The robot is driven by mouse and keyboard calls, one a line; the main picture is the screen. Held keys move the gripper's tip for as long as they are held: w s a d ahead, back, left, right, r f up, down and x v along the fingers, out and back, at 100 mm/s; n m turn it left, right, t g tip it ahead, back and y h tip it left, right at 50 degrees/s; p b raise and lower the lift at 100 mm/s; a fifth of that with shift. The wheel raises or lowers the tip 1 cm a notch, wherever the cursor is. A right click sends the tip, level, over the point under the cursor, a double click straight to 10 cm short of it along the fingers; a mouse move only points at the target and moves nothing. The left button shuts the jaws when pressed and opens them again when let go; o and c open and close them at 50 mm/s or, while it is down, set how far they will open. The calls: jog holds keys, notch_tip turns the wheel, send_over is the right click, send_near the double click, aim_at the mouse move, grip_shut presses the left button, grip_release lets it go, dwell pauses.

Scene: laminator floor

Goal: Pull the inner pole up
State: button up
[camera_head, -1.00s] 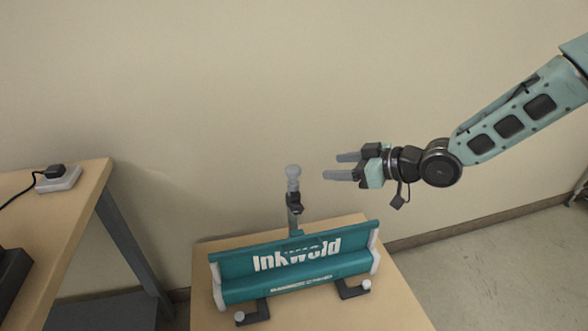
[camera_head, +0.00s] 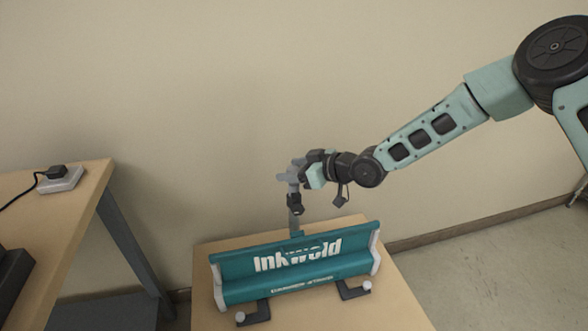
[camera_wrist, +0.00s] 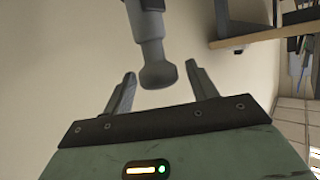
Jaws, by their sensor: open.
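The inner pole's grey rounded knob (camera_wrist: 157,73) is in the wrist view, in the space between my two spread fingers. The pole (camera_head: 295,204) stands upright behind the teal laminator (camera_head: 298,268), with a dark clamp collar (camera_head: 294,200) below the knob. My gripper (camera_head: 290,172) is open at the height of the knob, reaching in from the right. In the head view the fingers overlap the knob and partly hide it. In the wrist view my gripper (camera_wrist: 157,95) shows a gap between each finger and the knob.
The laminator stands on a wooden table (camera_head: 400,306), with dark feet at its front. A second wooden table (camera_head: 60,225) at the left holds a power socket (camera_head: 60,179) with a black plug and cable. The wall is close behind.

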grip_shut()
notch_tip(320, 180, up, 36)
jog(key=p, duration=2.4)
jog(key=shift+r, duration=0.25)
jog(key=shift+w, duration=0.1)
grip_release()
jog(key=shift+d, duration=0.1)
jog(key=p+v, duration=0.1)
jog(key=v, duration=1.6)
